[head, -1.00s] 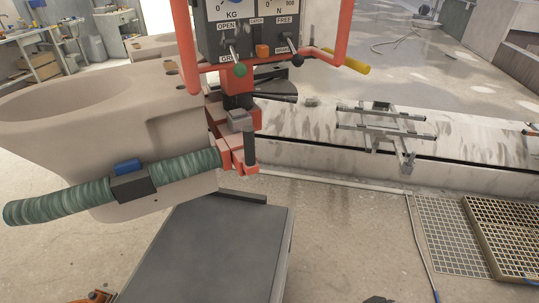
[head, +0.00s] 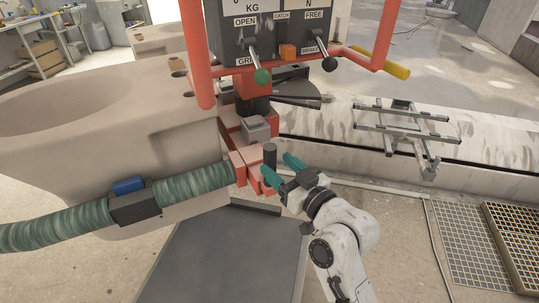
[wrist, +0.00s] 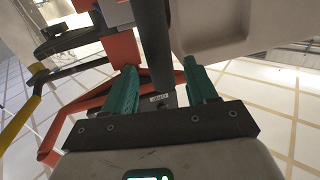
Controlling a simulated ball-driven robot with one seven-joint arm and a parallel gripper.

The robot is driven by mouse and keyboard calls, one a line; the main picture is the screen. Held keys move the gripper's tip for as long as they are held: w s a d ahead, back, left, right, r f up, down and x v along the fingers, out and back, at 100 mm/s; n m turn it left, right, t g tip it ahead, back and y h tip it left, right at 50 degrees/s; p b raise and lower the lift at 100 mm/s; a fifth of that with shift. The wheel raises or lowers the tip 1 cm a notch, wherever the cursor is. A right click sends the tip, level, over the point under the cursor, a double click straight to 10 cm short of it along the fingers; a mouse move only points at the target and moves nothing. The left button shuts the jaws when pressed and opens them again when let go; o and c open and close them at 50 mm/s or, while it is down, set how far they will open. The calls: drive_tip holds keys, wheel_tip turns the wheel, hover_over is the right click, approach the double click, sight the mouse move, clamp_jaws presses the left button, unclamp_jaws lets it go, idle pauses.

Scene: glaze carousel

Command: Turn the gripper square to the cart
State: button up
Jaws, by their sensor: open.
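My gripper (head: 281,170) is at the middle of the head view, with two teal fingers spread apart and nothing held. In the wrist view its fingers (wrist: 160,72) frame a dark upright post (wrist: 153,40). The same short dark post (head: 269,156) stands on red blocks (head: 246,170) just left of the fingertips in the head view. I cannot tell whether a finger touches it. A red-framed device with a dark control panel (head: 280,18) and levers rises behind. A flat dark grey platform (head: 225,262), possibly the cart, lies below. In the head view the fingers point up and left.
A large beige basin (head: 90,120) fills the left, with a green ribbed hose (head: 190,185) in front. A metal rack (head: 400,125) lies on the stained ledge at right. Floor grates (head: 470,245) are at lower right. A yellow handle (head: 385,62) sticks out right of the panel.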

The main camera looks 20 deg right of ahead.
sight(274, 162)
drive_tip(key=shift+x, duration=2.15)
clamp_jaws()
